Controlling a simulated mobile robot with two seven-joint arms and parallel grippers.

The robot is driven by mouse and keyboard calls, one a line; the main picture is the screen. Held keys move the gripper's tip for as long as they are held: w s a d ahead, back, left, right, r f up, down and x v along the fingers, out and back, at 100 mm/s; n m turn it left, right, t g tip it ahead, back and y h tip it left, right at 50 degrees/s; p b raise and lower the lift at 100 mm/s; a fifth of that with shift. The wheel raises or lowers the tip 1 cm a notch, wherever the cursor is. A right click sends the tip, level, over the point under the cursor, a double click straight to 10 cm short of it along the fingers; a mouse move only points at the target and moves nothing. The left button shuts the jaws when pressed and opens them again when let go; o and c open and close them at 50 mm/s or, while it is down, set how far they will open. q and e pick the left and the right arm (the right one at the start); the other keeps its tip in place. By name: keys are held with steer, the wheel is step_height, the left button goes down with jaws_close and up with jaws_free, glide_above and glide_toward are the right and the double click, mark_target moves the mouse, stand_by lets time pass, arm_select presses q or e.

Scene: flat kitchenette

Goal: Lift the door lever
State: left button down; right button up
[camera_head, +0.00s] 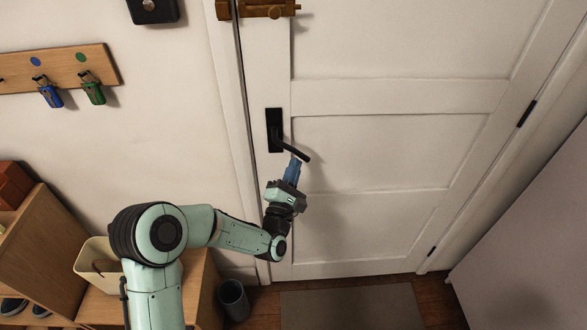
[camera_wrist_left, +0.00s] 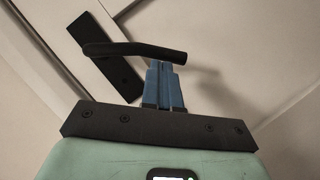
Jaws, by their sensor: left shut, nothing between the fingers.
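The black door lever (camera_head: 294,151) sits on a black plate on the white door (camera_head: 375,150). In the head view it slopes down to the right. My left gripper (camera_head: 294,163) is just below the lever's free end, with its blue fingers together and nothing between them. In the left wrist view the lever (camera_wrist_left: 135,49) crosses just past the fingertips (camera_wrist_left: 164,66). The tips look very close to its underside; I cannot tell whether they touch. My right gripper is in neither view.
A brass latch (camera_head: 262,9) is higher on the door. A rack with keys (camera_head: 60,70) hangs on the left wall. A wooden bench with a beige bin (camera_head: 98,262) and a dark grey bucket (camera_head: 234,299) stand at lower left. A mat (camera_head: 350,308) lies before the door.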

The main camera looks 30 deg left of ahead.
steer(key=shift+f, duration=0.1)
